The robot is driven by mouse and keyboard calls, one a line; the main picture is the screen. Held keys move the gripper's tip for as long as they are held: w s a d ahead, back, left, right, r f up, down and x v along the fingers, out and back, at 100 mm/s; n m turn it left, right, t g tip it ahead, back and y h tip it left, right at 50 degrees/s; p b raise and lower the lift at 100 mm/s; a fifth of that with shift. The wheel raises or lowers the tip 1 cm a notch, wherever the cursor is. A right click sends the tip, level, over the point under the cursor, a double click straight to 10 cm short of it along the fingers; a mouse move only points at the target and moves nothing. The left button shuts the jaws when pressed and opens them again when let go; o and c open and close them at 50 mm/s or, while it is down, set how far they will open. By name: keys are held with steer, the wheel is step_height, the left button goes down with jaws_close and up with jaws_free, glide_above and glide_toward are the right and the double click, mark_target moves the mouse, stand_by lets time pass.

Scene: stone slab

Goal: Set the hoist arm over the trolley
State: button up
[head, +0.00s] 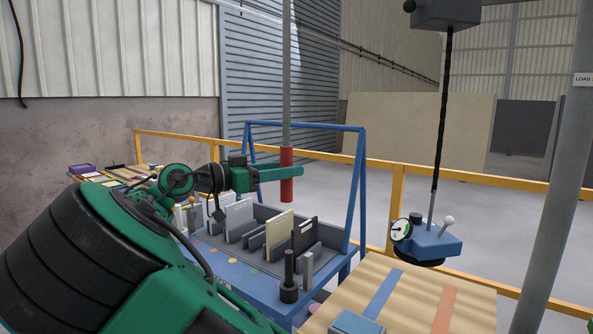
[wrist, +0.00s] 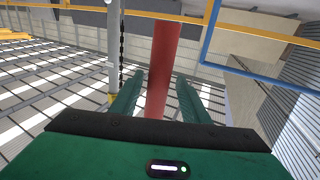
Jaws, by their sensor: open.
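A grey rod with a red sleeve (head: 287,175) hangs down from above, over the blue trolley. My green gripper (head: 284,173) is at the sleeve, with its jaws open. In the wrist view the red sleeve (wrist: 162,70) lies between the two fingers (wrist: 160,98); I cannot tell whether either finger touches it. The blue trolley (head: 262,290) has a blue end frame and holds several upright slab samples. On the right, a blue lifting head (head: 432,243) with a gauge and a white knob hangs on a dark chain from a grey box (head: 446,12). The hoist's arm itself is not clearly shown.
A wooden top (head: 463,302) with blue and orange stripes stands front right, below the lifting head. A grey post (head: 556,160) stands at the right. A yellow railing (head: 395,200) runs behind. A table with coloured items (head: 95,175) is at the left.

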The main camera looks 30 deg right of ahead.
steer(key=shift+d, duration=2.2)
jaws_close()
